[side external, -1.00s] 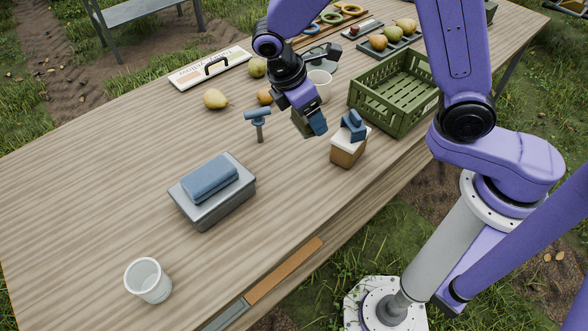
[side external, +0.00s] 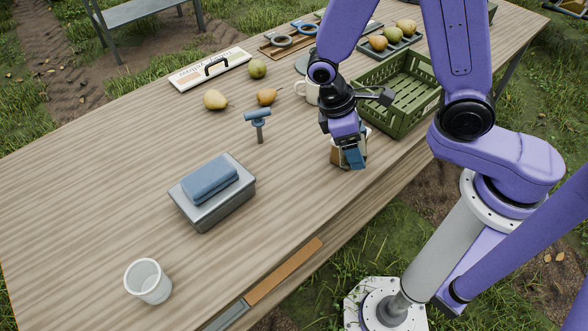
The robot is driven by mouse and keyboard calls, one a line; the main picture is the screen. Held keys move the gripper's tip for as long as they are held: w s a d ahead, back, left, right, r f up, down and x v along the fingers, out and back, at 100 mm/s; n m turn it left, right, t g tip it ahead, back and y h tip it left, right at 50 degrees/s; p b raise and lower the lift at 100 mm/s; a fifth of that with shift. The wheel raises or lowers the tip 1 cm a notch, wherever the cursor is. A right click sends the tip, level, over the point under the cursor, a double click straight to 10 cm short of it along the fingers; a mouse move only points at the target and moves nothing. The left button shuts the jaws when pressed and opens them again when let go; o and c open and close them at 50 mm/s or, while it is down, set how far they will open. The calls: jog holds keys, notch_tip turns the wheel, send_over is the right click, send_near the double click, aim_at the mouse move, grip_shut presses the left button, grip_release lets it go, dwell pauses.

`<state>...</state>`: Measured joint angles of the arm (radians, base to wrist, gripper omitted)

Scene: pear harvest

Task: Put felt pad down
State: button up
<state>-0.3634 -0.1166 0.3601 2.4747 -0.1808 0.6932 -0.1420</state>
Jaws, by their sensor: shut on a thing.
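My gripper (side external: 350,162) is at the right front of the table, low in front of the small wooden block with the white top (side external: 335,156). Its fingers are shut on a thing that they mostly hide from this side. I take it to be the felt pad, but its outline cannot be made out. Only a brown edge of the block and a bit of its white top show around the gripper. Whether the held pad touches the block or the table cannot be told.
A green crate (side external: 400,118) stands close right of my gripper. A white mug (side external: 308,91), a blue T-handled tool (side external: 258,122) and pears (side external: 215,99) are to the left. A grey box (side external: 220,211) bears a blue pad (side external: 209,180). A cup (side external: 147,280) stands front left.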

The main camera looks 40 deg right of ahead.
jog(key=w+a+f, duration=0.1)
jog(key=w+f, duration=0.2)
jog(key=w, duration=0.1)
jog(key=w+a+f, duration=0.2)
jog(key=w+f, duration=0.1)
jog(key=w, duration=0.1)
jog(key=w+a+f, duration=0.1)
jog(key=w+f, duration=0.2)
jog(key=w, duration=0.1)
jog(key=shift+w+a+f, duration=0.15)
jog(key=shift+w+a, duration=0.1)
jog(key=shift+a, duration=0.05)
jog(key=shift+w+a+f, duration=0.1)
jog(key=shift+w+f, duration=0.15)
jog(key=shift+f, duration=1.7)
jog(key=shift+f, duration=0.1)
jog(key=o, duration=1.1)
